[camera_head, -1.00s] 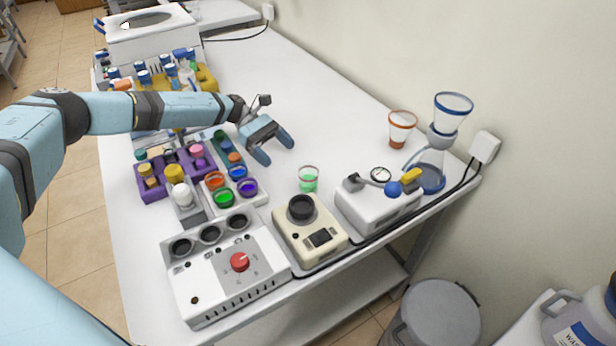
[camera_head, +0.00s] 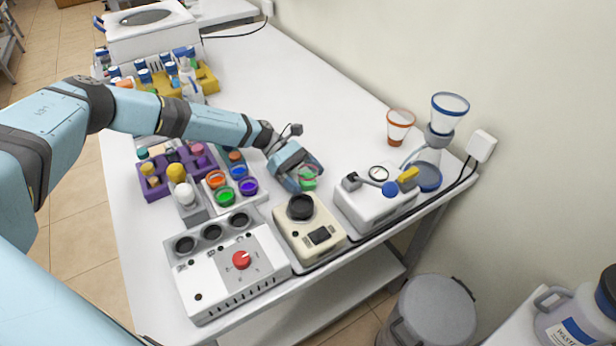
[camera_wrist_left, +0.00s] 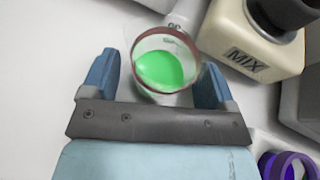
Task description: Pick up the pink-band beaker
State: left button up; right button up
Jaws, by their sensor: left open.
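A clear beaker with a reddish-pink band at its rim and green liquid inside (camera_head: 308,183) stands on the white table behind the cream mixer. In the left wrist view, the beaker (camera_wrist_left: 163,68) sits between the two blue fingers, a little toward their tips, with gaps at both sides. My left gripper (camera_head: 306,179) is open around it, and its fingers partly hide the beaker in the head view. I cannot tell whether a finger touches the glass. My right gripper is not in view.
The cream mixer (camera_head: 310,231) stands close in front of the beaker. A white device with a gauge (camera_head: 374,208) is at its right. A rack of coloured cups (camera_head: 222,211) lies to the left. An orange-rimmed beaker (camera_head: 399,125) stands farther back.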

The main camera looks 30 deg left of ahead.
pick_arm(q)
jog(key=shift+c, duration=0.4)
jog(key=c, duration=0.9)
jog(key=shift+c, duration=0.2)
jog(key=shift+r, duration=0.1)
